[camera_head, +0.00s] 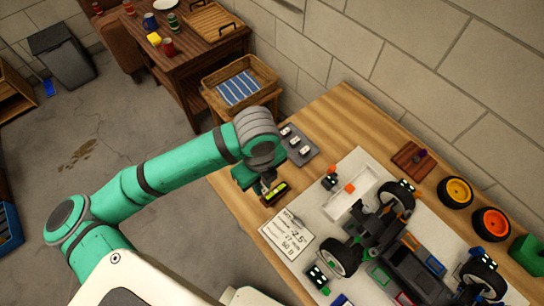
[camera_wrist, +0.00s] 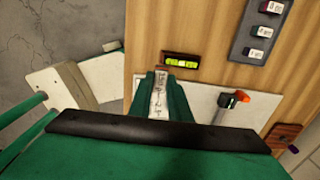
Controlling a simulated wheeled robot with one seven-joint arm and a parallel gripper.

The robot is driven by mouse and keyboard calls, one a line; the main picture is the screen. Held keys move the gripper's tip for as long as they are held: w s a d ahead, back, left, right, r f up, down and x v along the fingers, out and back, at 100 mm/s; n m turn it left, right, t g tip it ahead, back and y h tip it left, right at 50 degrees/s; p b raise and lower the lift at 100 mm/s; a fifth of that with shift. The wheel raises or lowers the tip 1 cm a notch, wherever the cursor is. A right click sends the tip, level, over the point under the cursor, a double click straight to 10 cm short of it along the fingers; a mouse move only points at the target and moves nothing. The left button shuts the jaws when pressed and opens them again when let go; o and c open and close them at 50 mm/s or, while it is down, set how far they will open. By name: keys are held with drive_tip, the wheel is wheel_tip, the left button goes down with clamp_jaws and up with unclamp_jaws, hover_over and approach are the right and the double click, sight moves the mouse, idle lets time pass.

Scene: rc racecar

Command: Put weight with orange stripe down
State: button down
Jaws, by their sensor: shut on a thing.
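My gripper (camera_head: 268,183) is over the wooden table beside a small spirit level (camera_head: 277,195). In the wrist view its green fingers (camera_wrist: 161,76) are close together, with a pale surface with dark marks between them. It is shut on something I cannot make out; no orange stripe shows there. In the wrist view the level (camera_wrist: 182,62) lies just beyond the fingertips. A dark block with an orange part (camera_head: 329,182) is on the white board; what seems to be the same thing shows in the wrist view (camera_wrist: 234,98). I cannot tell whether it is the striped weight.
A grey tray (camera_head: 312,155) holds labelled weights behind the gripper. A printed card (camera_head: 284,236) and the white board (camera_head: 352,165) with a partly assembled car (camera_head: 395,262) are to the right. Loose wheels (camera_head: 455,192) stand near the wall. Bare wood (camera_head: 345,115) is free at the back.

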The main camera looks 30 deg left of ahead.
drive_tip(key=w+a+f, duration=0.2)
drive_tip(key=a+f, duration=0.1)
drive_tip(key=w+a+f, duration=0.2)
drive_tip(key=w+a, duration=0.1)
drive_tip(key=w+a+f, duration=0.2)
drive_tip(key=a+f, duration=0.1)
drive_tip(key=a, duration=0.1)
drive_tip(key=shift+w+f, duration=0.15)
drive_tip(key=shift+f, duration=0.15)
drive_tip(key=shift+w+a+f, duration=0.3)
drive_tip(key=shift+w+f, duration=0.05)
drive_tip(key=shift+f, duration=1.65)
drive_tip(key=shift+f, duration=0.15)
drive_tip(key=c, duration=1.7)
unclamp_jaws()
drive_tip(key=shift+o, duration=0.2)
wheel_tip(320, 180, up, 12)
